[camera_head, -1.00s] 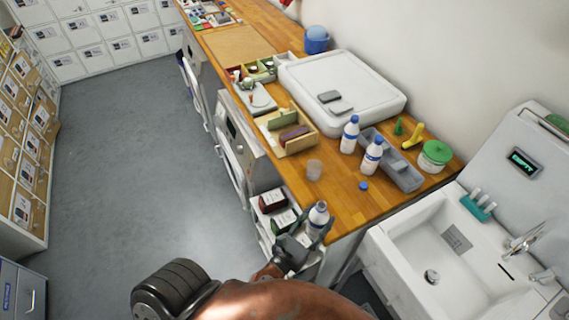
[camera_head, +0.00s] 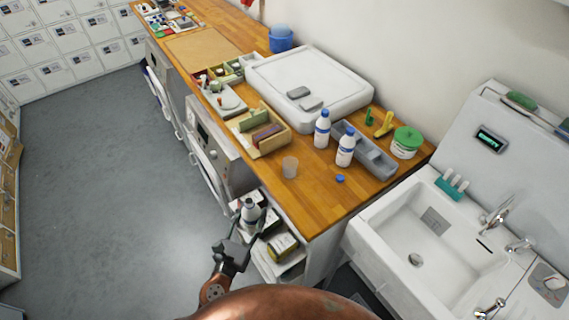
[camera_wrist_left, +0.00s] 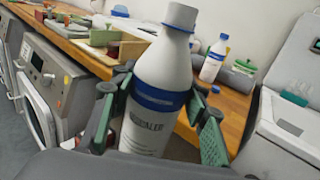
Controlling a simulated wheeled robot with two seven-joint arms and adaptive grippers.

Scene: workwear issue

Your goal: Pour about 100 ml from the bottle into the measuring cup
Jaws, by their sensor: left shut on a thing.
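My left gripper (camera_head: 244,236) is shut on a white bottle (camera_head: 250,214) with a blue band. In the left wrist view the bottle (camera_wrist_left: 162,85) stands close to upright between the green finger pads, and its top looks uncapped. The gripper holds it in front of the counter's edge, over the side of the open shelf. The measuring cup (camera_head: 290,167), small and translucent, stands on the counter near its front edge, beyond the bottle and to its right. A blue cap (camera_head: 340,178) lies on the counter right of the cup. My right gripper is not in view.
Two more white bottles with blue caps (camera_head: 322,128) (camera_head: 345,148) stand behind the cup, beside a grey tray (camera_head: 378,160). A wooden box (camera_head: 278,143) is left of the cup. A green-lidded tub (camera_head: 406,142) and a sink (camera_head: 440,235) are to the right.

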